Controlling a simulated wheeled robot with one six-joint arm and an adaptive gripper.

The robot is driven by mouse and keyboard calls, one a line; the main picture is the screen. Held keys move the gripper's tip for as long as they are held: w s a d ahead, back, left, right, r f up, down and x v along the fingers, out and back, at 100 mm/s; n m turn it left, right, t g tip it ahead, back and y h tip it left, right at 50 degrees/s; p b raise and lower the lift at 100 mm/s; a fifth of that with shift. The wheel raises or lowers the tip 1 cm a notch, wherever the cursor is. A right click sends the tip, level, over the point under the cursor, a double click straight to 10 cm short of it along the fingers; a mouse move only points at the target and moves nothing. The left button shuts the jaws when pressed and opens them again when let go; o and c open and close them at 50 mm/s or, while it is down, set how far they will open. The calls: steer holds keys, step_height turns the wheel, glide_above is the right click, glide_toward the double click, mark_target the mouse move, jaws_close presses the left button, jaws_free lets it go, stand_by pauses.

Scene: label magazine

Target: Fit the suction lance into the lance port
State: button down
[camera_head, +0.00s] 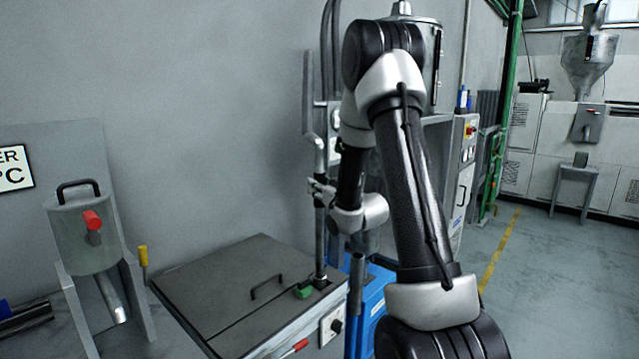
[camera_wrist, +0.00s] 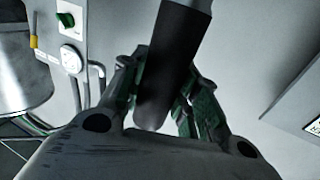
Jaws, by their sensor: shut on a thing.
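The suction lance (camera_head: 320,240) is a dark, upright tube with a paler top in the head view. Its lower end meets or overlaps a small dark fitting, probably the lance port (camera_head: 321,284), at the right corner of a grey lid. I cannot tell whether the end is inside it or just above. My gripper (camera_head: 322,190) is shut on the lance's upper part. In the wrist view the lance is a thick dark cylinder (camera_wrist: 175,65) between my green-padded fingers (camera_wrist: 160,92). The lower end is hidden there.
The grey lid (camera_head: 215,300) has a black handle (camera_head: 266,287) and a green piece (camera_head: 303,292) beside the fitting. A open-topped upright pipe (camera_head: 357,290) stands just right, before a blue unit (camera_head: 372,300). A hopper (camera_head: 82,238) stands left.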

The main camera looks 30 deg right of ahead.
mark_target(322, 229)
steer(key=shift+f, duration=7)
steer(key=c, duration=1)
jaws_free()
steer(key=shift+s+f, duration=0.1)
steer(key=s, duration=0.7)
steer(key=shift+s+d, duration=0.1)
steer(key=shift+s, duration=0.05)
